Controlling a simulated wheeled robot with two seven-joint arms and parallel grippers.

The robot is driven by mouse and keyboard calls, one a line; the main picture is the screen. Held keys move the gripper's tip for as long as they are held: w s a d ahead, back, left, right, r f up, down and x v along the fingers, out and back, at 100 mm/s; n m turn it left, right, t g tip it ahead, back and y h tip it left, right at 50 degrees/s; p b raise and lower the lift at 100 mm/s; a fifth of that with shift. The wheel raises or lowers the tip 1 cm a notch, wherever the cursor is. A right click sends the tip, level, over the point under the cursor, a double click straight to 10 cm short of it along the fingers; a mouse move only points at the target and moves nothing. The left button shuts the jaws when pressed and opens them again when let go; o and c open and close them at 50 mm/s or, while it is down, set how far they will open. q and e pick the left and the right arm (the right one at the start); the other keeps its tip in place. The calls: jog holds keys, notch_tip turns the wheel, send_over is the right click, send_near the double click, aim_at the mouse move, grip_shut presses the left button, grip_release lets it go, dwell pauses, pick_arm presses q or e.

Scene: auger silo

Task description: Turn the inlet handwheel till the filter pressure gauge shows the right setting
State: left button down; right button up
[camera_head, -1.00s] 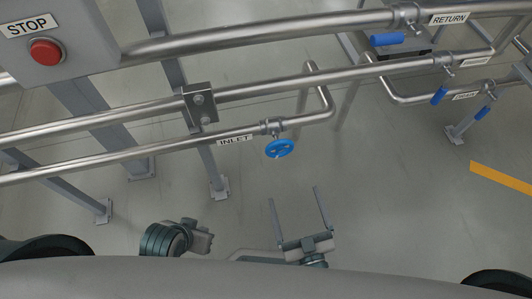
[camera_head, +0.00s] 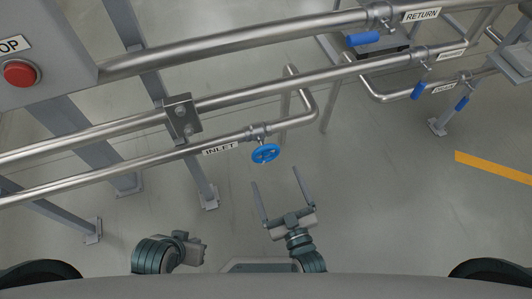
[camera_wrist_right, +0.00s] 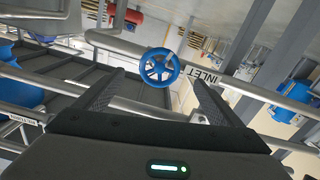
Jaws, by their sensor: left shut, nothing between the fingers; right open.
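The inlet handwheel (camera_head: 265,153) is a small blue spoked wheel below the lower pipe, beside the INLET label (camera_head: 220,149). In the right wrist view the handwheel (camera_wrist_right: 159,67) appears ahead, between the finger tips and beyond them. My right gripper (camera_head: 275,178) is open and empty, its two long fingers pointing up at the handwheel and apart from it. My left gripper (camera_head: 197,249) is at the bottom, left of the right one, shut and empty, away from the pipes. I see no filter pressure gauge that I can make out.
A red stop button (camera_head: 21,74) sits on a grey box at upper left. Pipes and a bracket (camera_head: 182,116) cross above the handwheel. The floor around my grippers is clear.

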aim_at(267, 157)
jog(key=x, duration=1)
jog(key=shift+w, duration=0.15)
jog(key=c, duration=1)
